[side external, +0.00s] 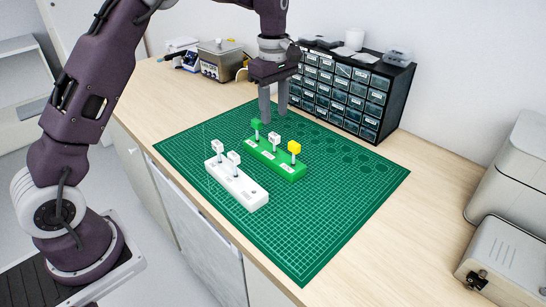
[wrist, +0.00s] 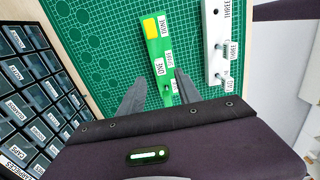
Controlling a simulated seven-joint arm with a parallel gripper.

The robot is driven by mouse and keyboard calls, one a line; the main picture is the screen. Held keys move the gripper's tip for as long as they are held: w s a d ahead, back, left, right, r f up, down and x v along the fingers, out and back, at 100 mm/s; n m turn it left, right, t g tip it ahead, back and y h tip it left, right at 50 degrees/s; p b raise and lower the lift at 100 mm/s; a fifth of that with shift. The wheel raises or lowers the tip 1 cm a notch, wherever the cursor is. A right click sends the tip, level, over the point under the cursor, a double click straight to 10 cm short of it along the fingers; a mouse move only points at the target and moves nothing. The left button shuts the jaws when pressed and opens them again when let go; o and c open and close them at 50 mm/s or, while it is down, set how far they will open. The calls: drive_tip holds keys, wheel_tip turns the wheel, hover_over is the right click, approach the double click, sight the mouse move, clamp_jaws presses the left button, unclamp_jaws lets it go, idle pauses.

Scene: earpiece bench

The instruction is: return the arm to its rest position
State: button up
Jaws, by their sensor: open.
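My gripper (side external: 274,114) is open and empty, its two fingers pointing down just behind and above the green end of the green rack. In the wrist view my gripper (wrist: 160,75) shows its two fingers spread apart, with the green rack (wrist: 157,62) beyond the gap between them. In the side view the green rack (side external: 290,171) carries a green block (side external: 256,124), a white block (side external: 274,137) and a yellow block (side external: 294,147) on pegs. The white rack (side external: 253,202) in front holds two white-topped pegs at its left; its right end is bare.
A black drawer cabinet (side external: 375,98) stands close behind the green mat (side external: 340,200). A device with a metal top (side external: 221,60) stands at the back left. Grey machines (side external: 505,250) stand at the right. The mat's right part is clear.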

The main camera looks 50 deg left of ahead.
drive_tip(key=shift+r, duration=0.45)
drive_tip(key=s+d+r+m+t, duration=0.2)
drive_tip(key=s+d+r+m, duration=0.2)
drive_tip(key=s+r+m, duration=0.55)
drive_tip(key=s+d+m+t, duration=0.1)
drive_tip(key=s+m, duration=0.3)
drive_tip(key=s, duration=0.7)
drive_tip(key=s+d+f+m+t, duration=0.1)
drive_tip(key=s+m, duration=0.3)
drive_tip(key=s, duration=0.8)
drive_tip(key=shift+s+d+t, duration=0.15)
drive_tip(key=shift+d+t, duration=0.25)
drive_tip(key=shift+t, duration=0.4)
